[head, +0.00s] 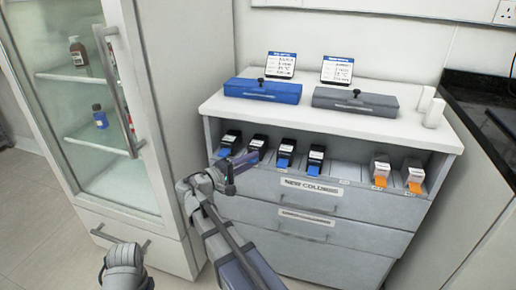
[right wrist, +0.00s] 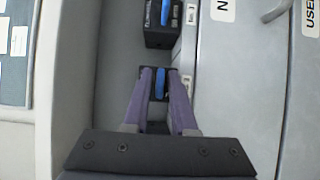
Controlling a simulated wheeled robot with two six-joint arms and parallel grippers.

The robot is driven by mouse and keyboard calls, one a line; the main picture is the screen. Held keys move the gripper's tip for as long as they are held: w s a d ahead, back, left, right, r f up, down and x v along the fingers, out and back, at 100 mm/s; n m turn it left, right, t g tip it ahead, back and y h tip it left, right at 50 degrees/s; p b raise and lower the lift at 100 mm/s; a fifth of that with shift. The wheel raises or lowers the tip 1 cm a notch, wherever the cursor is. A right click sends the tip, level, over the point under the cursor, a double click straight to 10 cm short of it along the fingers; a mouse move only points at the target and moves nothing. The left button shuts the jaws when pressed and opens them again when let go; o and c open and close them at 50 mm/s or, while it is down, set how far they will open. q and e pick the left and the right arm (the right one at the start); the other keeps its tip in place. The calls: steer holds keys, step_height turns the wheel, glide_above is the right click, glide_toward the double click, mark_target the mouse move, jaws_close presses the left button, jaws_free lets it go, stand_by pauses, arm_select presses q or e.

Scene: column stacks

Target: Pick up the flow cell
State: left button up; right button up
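Several small black flow cells with blue fronts stand in a row in the cabinet's open bay, such as the one at mid row (head: 286,151). My right gripper (head: 237,164) is at the left end of this row, close to a flow cell (head: 258,145). In the right wrist view the two purple fingers of my right gripper (right wrist: 161,75) stand apart, with a black flow cell with a blue strip (right wrist: 160,88) between or just beyond their tips. I see no clear grip on it. Another flow cell (right wrist: 158,30) stands farther along the row.
Orange-fronted cells (head: 414,176) stand at the bay's right end. A blue case (head: 263,91) and a grey case (head: 355,102) lie on the cabinet top beside white cylinders (head: 434,113). A glass-door fridge (head: 95,135) stands close on the left. Closed drawers (head: 310,222) lie below the bay.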

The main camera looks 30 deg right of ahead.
jaws_close()
stand_by(1.4)
